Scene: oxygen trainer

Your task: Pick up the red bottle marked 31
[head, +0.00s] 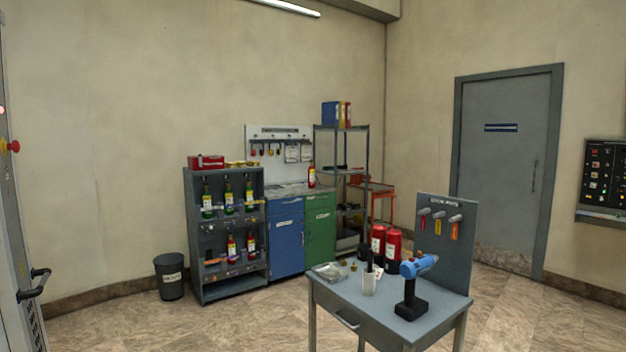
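Several red bottles show in the head view, but no number 31 is legible at this size. Small red bottles (231,247) with pale labels stand in the lower row of the grey bottle rack (196,277). A single red bottle (311,177) stands on top of the cabinets by the wall. Two larger red cylinders (393,246) stand behind the small table, their lower parts partly hidden. My gripper is not in view.
Green bottles (207,201) fill the rack's upper row. A dark bin (170,278) stands left of the rack. Floor is clear left of the table.

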